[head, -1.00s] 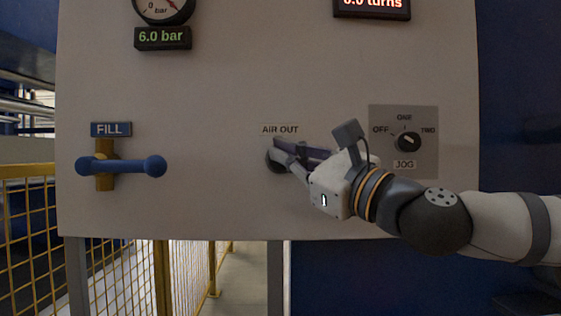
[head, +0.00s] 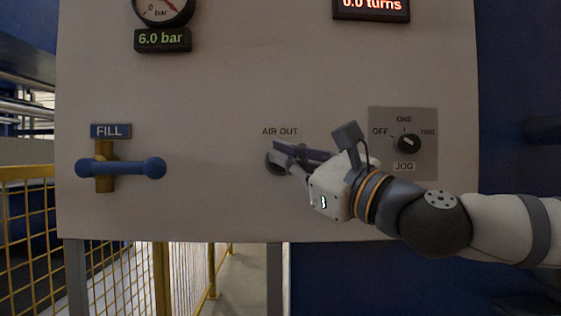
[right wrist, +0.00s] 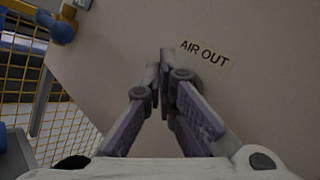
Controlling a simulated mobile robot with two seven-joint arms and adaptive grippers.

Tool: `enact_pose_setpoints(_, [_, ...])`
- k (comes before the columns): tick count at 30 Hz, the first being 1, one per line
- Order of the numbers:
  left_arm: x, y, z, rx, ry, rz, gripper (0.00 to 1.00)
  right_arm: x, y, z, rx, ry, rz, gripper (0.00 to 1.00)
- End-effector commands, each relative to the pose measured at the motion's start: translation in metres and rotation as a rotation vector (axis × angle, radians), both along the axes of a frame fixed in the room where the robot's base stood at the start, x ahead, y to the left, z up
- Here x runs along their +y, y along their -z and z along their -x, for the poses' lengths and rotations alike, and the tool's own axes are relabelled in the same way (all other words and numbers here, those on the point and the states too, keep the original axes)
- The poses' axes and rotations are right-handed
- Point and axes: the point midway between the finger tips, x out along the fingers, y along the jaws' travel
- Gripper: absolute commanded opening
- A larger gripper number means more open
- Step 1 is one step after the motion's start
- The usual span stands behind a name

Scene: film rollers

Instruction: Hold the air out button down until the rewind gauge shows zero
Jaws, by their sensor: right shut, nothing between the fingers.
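The AIR OUT label (head: 280,131) is on the pale panel, and it also shows in the right wrist view (right wrist: 204,54). A dark round part (head: 273,167), seemingly the air out button, shows beneath it, mostly covered by my gripper. My right gripper (head: 277,149) is shut and empty, its fingertips at the button; I cannot tell whether they press it. In the right wrist view the fingers hide the button. A round bar gauge (head: 162,10), cut off at the top, has a readout (head: 162,40) of 6.0 bar. No rewind label is visible. My left gripper is out of view.
A blue FILL handle (head: 130,168) sticks out at the left. The JOG knob (head: 408,143) is close above my right wrist. A turns display (head: 371,8) is cut off at the top. Yellow mesh fencing (head: 28,240) stands at lower left.

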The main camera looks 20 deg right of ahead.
Motion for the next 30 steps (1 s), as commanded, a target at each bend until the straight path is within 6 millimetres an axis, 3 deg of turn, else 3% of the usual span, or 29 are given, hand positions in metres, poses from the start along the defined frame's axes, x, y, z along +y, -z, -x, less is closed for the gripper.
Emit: enact_pose_setpoints(30, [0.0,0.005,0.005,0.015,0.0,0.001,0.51,-0.003,0.001,-0.012,0.001,0.0,0.001,0.0])
